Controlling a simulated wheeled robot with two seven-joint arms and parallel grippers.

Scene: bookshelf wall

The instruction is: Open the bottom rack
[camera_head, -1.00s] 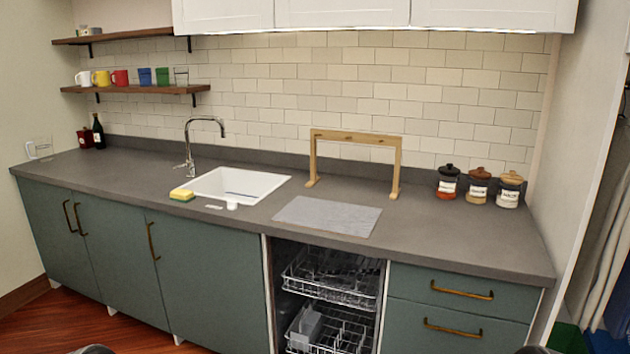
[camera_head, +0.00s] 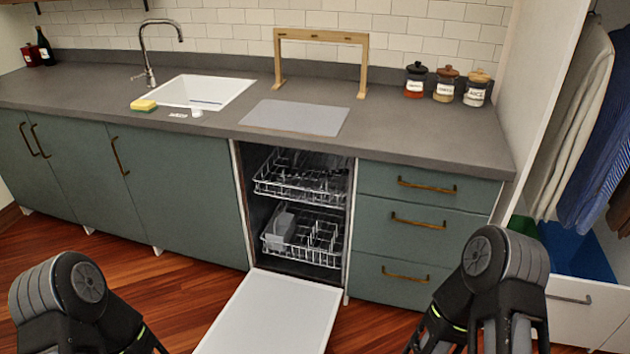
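The bottom rack (camera_head: 302,238) is a white wire rack low inside the open dishwasher. It sits inside the cavity, with a grey basket (camera_head: 279,226) at its left. The dishwasher door (camera_head: 272,312) is folded down flat in front. Black links of my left arm show at the lower left, to the left of the door. Black links of my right arm show at the lower right, in front of the drawers. Both arms are well short of the rack. The fingers of both grippers are not visible; the arms run out at the bottom edge.
The upper rack (camera_head: 300,177) sits inside above the bottom rack. Teal drawers (camera_head: 415,226) with brass handles stand right of the dishwasher, teal cabinets (camera_head: 180,192) left. A pulled-out white drawer (camera_head: 580,302) is at far right. Wood floor (camera_head: 185,295) is clear left of the door.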

